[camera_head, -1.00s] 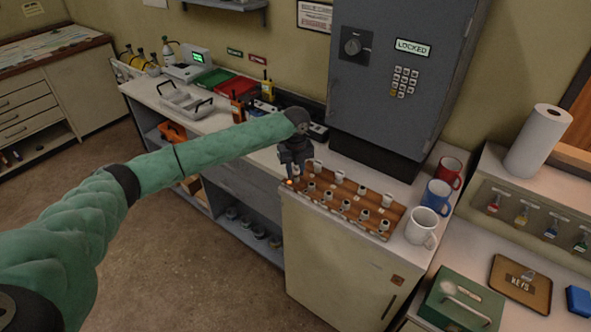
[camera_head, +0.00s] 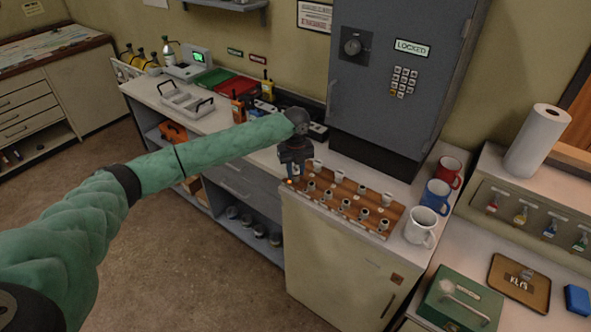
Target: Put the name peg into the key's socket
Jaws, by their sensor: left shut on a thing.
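My left gripper (camera_head: 294,176) points down at the left end of a brown wooden board (camera_head: 352,196) on the counter. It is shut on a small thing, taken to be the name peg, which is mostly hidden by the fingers. I cannot tell whether the held peg touches a socket. My right gripper is not in view.
A grey locked safe (camera_head: 405,75) stands behind the board. Red, blue and white mugs (camera_head: 420,226) stand at its right end. A tray marked KEYS (camera_head: 520,282) and a green box (camera_head: 460,298) lie at lower right. Several tagged keys (camera_head: 521,219) hang on the right-hand panel.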

